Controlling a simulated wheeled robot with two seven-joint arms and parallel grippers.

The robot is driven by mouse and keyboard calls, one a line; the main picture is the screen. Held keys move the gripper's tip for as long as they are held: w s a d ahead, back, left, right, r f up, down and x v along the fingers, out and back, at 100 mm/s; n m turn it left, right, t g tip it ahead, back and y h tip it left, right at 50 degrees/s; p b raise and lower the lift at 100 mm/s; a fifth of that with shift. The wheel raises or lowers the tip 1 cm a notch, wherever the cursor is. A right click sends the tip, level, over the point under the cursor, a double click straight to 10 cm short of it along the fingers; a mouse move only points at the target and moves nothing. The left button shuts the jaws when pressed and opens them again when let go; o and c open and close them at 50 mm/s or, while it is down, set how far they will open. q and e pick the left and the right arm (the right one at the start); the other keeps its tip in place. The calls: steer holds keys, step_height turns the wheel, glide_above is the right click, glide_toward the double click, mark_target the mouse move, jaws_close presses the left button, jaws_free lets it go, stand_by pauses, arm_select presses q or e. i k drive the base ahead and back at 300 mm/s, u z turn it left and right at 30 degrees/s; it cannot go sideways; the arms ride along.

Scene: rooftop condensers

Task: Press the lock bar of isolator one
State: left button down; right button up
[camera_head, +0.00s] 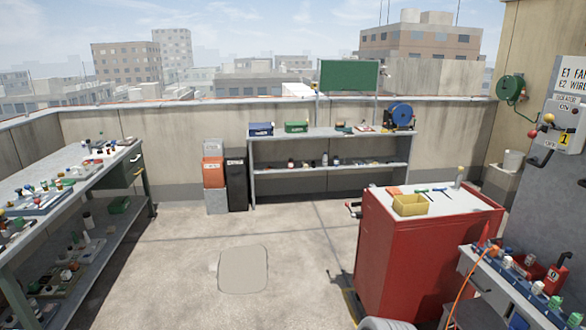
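Isolator one is a grey box (567,112) on the wall panel at the right edge of the head view. Neither of my grippers is in view, and nothing is seen touching the isolator.
A red tool cabinet (395,255) with a yellow bin (410,205) on top stands at the right, in front of the isolator's wall. A cluttered bench (490,285) is at lower right. Another workbench (75,170) stands left. The middle floor (190,260) is clear.

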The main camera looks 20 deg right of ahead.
mark_target(549, 118)
steer(key=z, duration=0.55)
steer(key=i, duration=1.75)
steer(key=z, duration=2.1)
steer(key=i, duration=1)
steer(key=z, duration=0.75)
